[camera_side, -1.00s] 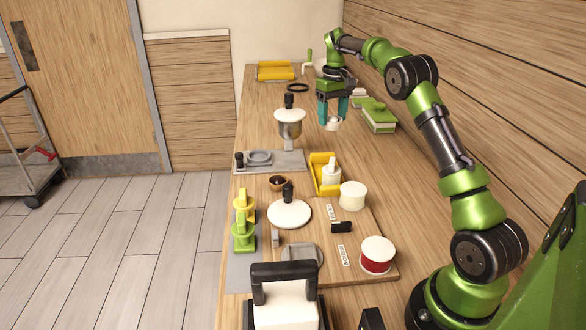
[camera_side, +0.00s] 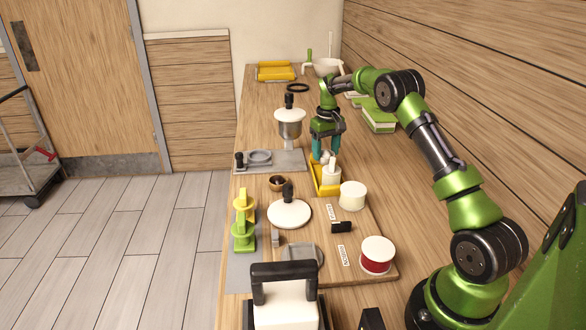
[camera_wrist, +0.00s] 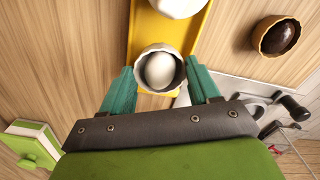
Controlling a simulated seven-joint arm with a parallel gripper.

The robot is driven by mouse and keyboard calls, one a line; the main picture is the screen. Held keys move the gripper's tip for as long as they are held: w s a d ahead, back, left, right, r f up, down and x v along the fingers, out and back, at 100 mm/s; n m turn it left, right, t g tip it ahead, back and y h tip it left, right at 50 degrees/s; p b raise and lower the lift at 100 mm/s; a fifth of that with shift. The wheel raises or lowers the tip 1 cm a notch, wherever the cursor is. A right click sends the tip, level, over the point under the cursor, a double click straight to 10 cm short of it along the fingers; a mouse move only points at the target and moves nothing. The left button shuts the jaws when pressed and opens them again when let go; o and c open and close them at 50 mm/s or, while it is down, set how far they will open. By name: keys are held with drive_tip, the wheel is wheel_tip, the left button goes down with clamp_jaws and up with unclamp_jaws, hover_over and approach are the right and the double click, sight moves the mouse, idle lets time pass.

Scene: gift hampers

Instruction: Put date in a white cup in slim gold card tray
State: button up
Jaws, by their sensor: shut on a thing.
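My gripper (camera_side: 325,154) is shut on a white cup (camera_wrist: 141,76), with one teal finger on each side of it. A smooth pale oval piece (camera_wrist: 159,70) lies in this cup; it looks white, not date-brown. The slim yellow-gold tray (camera_side: 316,181) is on the table, and a white piece (camera_side: 331,175) stands in it. In the wrist view the held cup overlaps one end of the tray (camera_wrist: 147,36). The fingers partly hide the cup in the side view, and I cannot tell whether it touches the tray floor.
A brown cup with a dark piece (camera_wrist: 280,37) stands left of the tray in the side view. A white round tub (camera_side: 352,195) is close at the tray's near right. A dispenser on a grey plate (camera_side: 290,160) stands to the left. A green box (camera_side: 379,118) is behind.

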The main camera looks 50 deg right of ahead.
sight(325, 162)
drive_tip(key=shift+f, duration=1.65)
drive_tip(key=shift+f, duration=0.2)
drive_tip(key=shift+f, duration=0.35)
drive_tip(key=o, duration=1.1)
drive_tip(key=shift+s+a+f, duration=0.1)
drive_tip(key=shift+f, duration=0.1)
wheel_tip(325, 162, up, 13)
drive_tip(key=shift+r, duration=0.1)
drive_tip(key=s+a+r+t, duration=0.2)
drive_tip(key=s+a+r, duration=0.2)
drive_tip(key=a+r, duration=0.4)
drive_tip(key=s+a+r+t, duration=0.2)
drive_tip(key=s+a+r, duration=0.35)
drive_tip(key=a, duration=0.55)
drive_tip(key=s+a+f+t, duration=0.1)
drive_tip(key=s+a, duration=0.3)
drive_tip(key=s, duration=0.1)
drive_tip(key=s+a+f+t+y, duration=0.1)
drive_tip(key=s+a, duration=0.3)
drive_tip(key=s, duration=0.1)
drive_tip(key=s+a+f+t+y, duration=0.1)
drive_tip(key=s+a, duration=0.3)
drive_tip(key=s, duration=0.1)
drive_tip(key=shift+s+a+f, duration=0.15)
drive_tip(key=shift+s+f, duration=0.15)
drive_tip(key=shift+s, duration=0.1)
